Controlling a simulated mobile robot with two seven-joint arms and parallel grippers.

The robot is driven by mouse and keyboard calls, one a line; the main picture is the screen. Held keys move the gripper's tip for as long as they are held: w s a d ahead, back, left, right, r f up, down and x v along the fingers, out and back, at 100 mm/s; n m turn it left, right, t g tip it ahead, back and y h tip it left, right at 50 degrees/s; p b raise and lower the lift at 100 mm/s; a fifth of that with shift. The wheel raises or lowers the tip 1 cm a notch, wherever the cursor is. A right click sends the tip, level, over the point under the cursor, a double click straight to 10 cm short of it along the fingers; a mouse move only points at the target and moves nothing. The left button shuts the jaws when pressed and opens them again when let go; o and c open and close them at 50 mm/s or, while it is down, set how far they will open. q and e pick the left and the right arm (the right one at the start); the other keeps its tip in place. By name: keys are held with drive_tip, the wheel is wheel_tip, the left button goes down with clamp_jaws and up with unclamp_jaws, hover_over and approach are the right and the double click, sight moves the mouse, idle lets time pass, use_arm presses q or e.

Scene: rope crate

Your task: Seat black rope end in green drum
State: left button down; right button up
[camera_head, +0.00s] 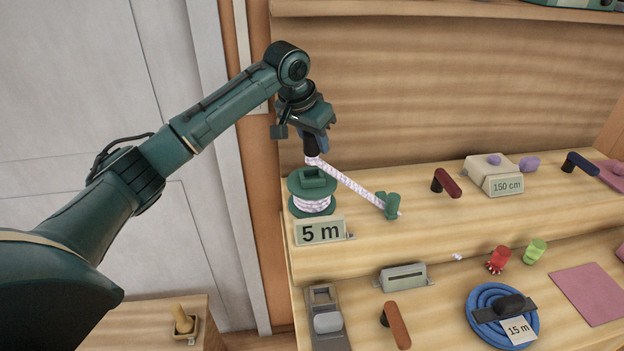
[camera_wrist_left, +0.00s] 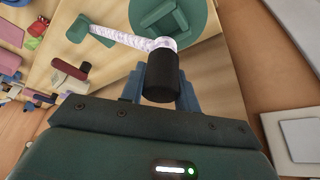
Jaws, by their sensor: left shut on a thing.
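My left gripper (camera_head: 314,143) is shut on the black rope end (camera_head: 311,146), which caps a white and lilac rope (camera_head: 350,184). The black end also shows between my fingers in the left wrist view (camera_wrist_left: 161,76). It is held above the green drum (camera_head: 314,179), apart from it in the head view. The drum stands on the upper shelf behind a "5 m" sign (camera_head: 320,231), with rope wound around its core. The rope runs from the black end down right to a green clip (camera_head: 391,206). My right gripper is not in view.
A red-handled peg (camera_head: 447,184) and a "150 cm" box (camera_head: 494,176) stand to the right on the upper shelf. Below are a grey holder (camera_head: 403,277), a blue rope coil (camera_head: 484,310) and a pink mat (camera_head: 590,293). The shelf between the clip and red-handled peg is clear.

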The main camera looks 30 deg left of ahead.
sight(314, 160)
use_arm(q)
drive_tip(key=shift+f, duration=1.2)
drive_tip(key=shift+f, duration=0.45)
drive_tip(key=shift+f, duration=0.95)
idle(1.1)
drive_tip(key=c, duration=0.9)
unclamp_jaws()
drive_tip(key=shift+c, duration=0.2)
